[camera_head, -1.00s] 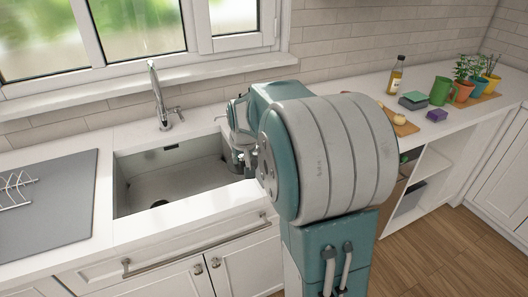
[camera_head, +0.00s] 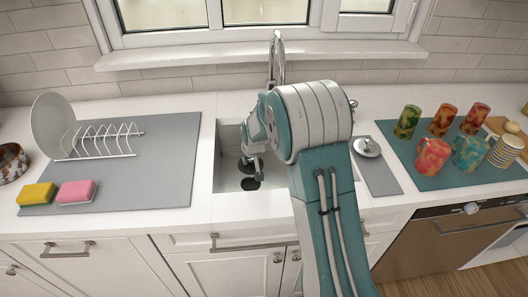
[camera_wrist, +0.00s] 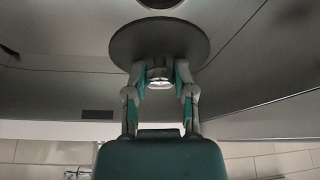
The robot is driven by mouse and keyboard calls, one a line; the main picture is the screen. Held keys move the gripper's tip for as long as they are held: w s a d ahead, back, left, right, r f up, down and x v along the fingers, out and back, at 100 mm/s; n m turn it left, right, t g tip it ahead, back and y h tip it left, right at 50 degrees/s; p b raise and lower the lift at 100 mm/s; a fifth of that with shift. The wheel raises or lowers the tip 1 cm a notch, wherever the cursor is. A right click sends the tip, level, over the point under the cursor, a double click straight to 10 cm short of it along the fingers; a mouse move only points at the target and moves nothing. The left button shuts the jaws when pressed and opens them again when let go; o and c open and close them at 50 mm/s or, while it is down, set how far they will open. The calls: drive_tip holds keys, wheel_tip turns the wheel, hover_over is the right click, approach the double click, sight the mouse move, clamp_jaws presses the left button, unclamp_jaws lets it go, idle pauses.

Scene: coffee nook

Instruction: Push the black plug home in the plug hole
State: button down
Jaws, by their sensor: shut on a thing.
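The black plug (camera_head: 244,164) is a flat dark disc inside the sink (camera_head: 228,135). My gripper (camera_head: 256,153) is shut on it. In the wrist view, my gripper's fingers (camera_wrist: 160,76) close on the small shiny knob on top of the plug (camera_wrist: 160,38). The plug hole (camera_head: 251,184) is a dark round opening in the sink floor, just in front of the plug. It also shows at the top edge of the wrist view (camera_wrist: 160,3), partly cut off. The plug is beside the hole, not over it; its exact height above the floor is hard to tell.
The sink walls stand close around my gripper, and the tap (camera_head: 276,60) rises behind it. A grey mat (camera_head: 110,185) with a dish rack (camera_head: 100,140) and two sponges lies left. A blue mat (camera_head: 425,180) with several mugs lies right.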

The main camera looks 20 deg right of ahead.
sight(250, 166)
drive_tip(key=shift+w+a+f, duration=0.15)
drive_tip(key=shift+w+f, duration=0.05)
drive_tip(key=shift+f, duration=0.55)
drive_tip(key=shift+a+f, duration=0.1)
drive_tip(key=shift+f, duration=2.6)
drive_tip(key=shift+s+f, duration=0.1)
drive_tip(key=shift+f, duration=1.6)
idle(0.6)
drive_tip(key=shift+c, duration=1.9)
unclamp_jaws()
